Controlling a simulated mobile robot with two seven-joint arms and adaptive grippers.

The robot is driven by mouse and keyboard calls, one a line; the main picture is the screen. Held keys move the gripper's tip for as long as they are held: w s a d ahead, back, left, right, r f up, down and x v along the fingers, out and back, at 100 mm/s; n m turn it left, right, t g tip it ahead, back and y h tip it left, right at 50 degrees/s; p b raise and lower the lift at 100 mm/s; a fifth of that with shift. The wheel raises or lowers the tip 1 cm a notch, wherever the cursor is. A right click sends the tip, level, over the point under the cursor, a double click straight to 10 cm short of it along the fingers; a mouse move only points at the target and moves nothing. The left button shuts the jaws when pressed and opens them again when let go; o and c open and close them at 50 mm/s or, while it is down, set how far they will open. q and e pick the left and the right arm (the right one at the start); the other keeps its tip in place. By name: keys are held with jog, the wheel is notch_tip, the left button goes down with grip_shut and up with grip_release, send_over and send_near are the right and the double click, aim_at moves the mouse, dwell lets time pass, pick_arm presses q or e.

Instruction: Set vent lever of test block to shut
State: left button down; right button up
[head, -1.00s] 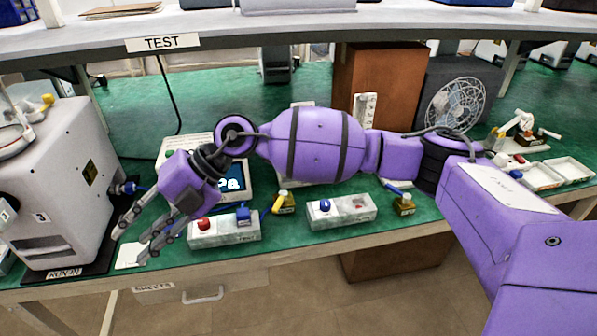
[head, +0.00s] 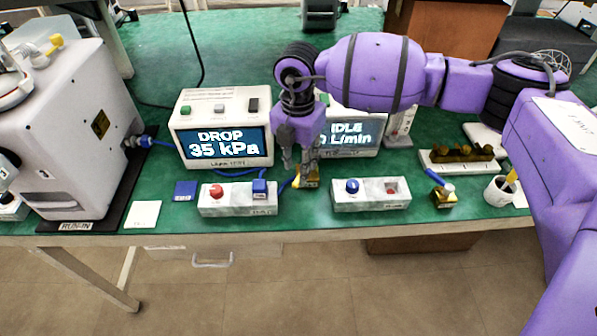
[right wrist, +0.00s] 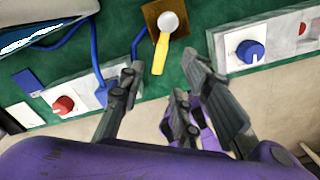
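A small brass block (head: 311,180) stands on the green bench between two grey blocks. In the right wrist view the brass block (right wrist: 163,14) has a white round cap and a yellow lever (right wrist: 160,60) pointing toward my gripper. My right gripper (head: 297,168) is at the brass block in the head view, partly covering it. In the right wrist view my right gripper (right wrist: 166,76) has its fingers apart, with the yellow lever's end between the tips. I cannot tell whether they touch. My left gripper is out of view.
The right grey block (head: 370,204) has a blue knob. Behind stand a "DROP 35 kPa" display (head: 220,143) and an "IDLE" display (head: 352,134). A second brass block (head: 446,199) is at right.

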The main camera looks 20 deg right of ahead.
notch_tip(320, 180, down, 3)
jog(key=shift+w+d, duration=0.1)
jog(key=shift+w, duration=0.05)
jog(key=shift+f, duration=0.75)
grip_shut()
